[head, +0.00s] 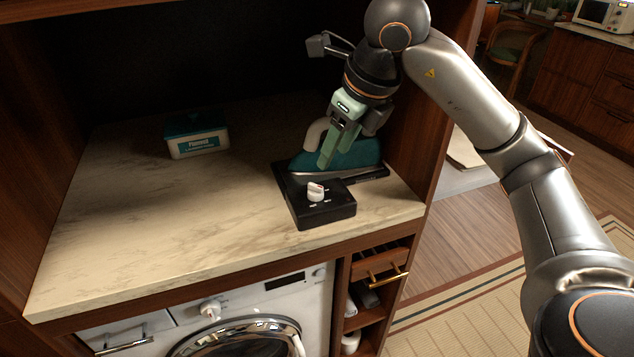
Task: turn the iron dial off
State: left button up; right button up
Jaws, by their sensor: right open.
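The iron (355,153) has a teal body and a pale handle. It sits on a black base (313,210) on the marble counter, at the right end. The white dial (316,190) stands on top of the front block of the base, with small white marks around it. My right gripper (327,160) has green fingers pointing down. It is open, in front of the iron and above and behind the dial, apart from the dial. The fingers hide part of the iron. My left gripper is not in view.
A white and teal box (197,136) stands at the back left of the counter (150,220). A washing machine (240,310) and a small drawer with a brass handle (385,268) are below. A wooden side panel rises close to the right of the iron. The counter's left and middle are clear.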

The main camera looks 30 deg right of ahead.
aim_at(318, 187)
jog(key=x, duration=1.1)
jog(key=shift+c, duration=0.2)
grip_shut()
